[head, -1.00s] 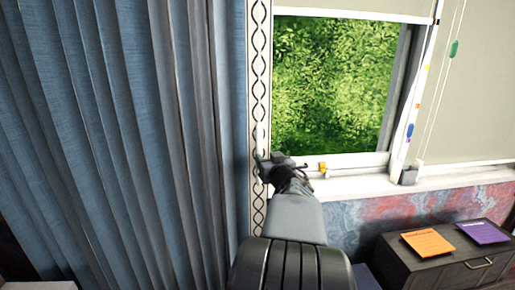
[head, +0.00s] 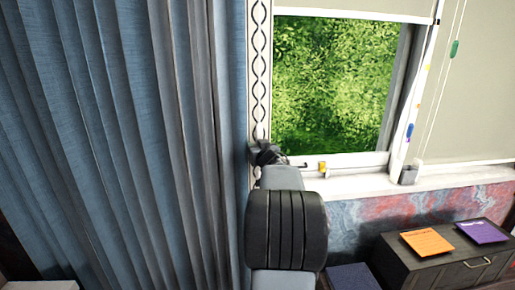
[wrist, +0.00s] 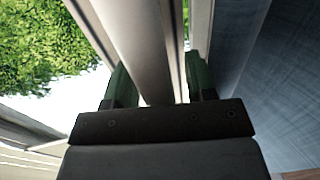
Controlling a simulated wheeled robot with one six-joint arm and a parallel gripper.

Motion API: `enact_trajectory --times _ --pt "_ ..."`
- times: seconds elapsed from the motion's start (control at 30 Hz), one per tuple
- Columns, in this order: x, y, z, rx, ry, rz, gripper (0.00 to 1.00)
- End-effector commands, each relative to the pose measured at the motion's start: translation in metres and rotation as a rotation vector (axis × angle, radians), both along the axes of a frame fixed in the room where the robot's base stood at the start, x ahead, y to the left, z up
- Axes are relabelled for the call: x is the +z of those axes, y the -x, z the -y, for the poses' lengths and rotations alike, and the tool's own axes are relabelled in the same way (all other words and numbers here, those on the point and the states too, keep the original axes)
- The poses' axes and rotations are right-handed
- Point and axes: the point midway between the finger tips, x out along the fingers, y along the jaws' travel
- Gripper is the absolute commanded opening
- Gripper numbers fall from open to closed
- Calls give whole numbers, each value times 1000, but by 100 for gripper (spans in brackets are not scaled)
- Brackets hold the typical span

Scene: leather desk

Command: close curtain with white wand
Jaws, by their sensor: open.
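The blue pleated curtain (head: 110,140) hangs at the left in the head view, its right edge beside a patterned trim strip (head: 260,70). My gripper (head: 262,150) is at the lower part of that strip, just right of the curtain and partly hidden by my own arm. In the wrist view my gripper (wrist: 160,85) is open, with a green-tipped finger on each side. A pale, wand-like bar (wrist: 135,40) runs between the fingers; I cannot tell whether they touch it. Blue curtain cloth (wrist: 285,70) shows to the right. The wand is not clear in the head view.
A window (head: 330,85) with greenery outside is right of my gripper, its white sill (head: 365,184) below. A roller blind (head: 480,90) hangs further right. A dark drawer box (head: 450,262) with orange and purple notes stands lower right.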

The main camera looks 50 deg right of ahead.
Motion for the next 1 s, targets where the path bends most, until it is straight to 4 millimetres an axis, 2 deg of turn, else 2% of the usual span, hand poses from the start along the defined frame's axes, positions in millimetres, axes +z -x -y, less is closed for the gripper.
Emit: enact_trajectory --times 0.1,0.63,1.0 --pt "0 0 0 0 0 0 50" --pt "0 0 0 0 0 0 0" --pt "2 3 6 -2 -1 0 0"
